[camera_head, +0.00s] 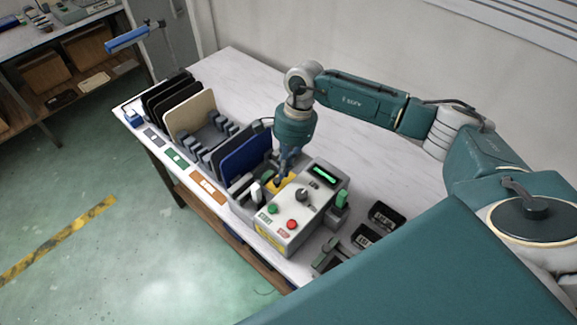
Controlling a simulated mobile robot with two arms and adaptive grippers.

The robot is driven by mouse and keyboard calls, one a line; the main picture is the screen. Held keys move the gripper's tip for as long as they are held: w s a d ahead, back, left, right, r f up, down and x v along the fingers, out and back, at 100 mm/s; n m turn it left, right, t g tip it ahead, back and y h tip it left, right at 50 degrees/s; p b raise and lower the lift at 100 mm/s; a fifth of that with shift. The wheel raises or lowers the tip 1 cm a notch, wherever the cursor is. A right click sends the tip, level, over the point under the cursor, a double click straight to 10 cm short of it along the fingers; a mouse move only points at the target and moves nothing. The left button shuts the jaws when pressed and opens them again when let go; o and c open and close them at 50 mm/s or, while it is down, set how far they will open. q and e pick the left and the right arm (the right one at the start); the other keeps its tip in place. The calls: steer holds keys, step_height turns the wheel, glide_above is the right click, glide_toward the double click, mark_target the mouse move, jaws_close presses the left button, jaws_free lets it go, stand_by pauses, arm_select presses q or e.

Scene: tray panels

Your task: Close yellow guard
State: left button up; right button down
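The yellow guard (279,187) is a small yellow piece at the back left of the top of the grey control box (296,237). Only part of it shows, and I cannot tell how far open or shut it is. My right gripper (280,180) points down from above with its fingertips at the yellow piece. The fingers look close together and partly cover the guard. I cannot tell whether they touch or grip it. My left gripper is not in view.
The box carries a green button (272,209), a red button (292,224), a dark knob (302,194) and a lit green display (324,174). A blue panel (246,155) stands close on the left, with a rack of panels beyond. Small black trays (386,215) lie right of the box.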

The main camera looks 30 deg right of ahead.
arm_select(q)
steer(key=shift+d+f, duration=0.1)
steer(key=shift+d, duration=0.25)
arm_select(e)
steer(key=shift+s+a, duration=0.1)
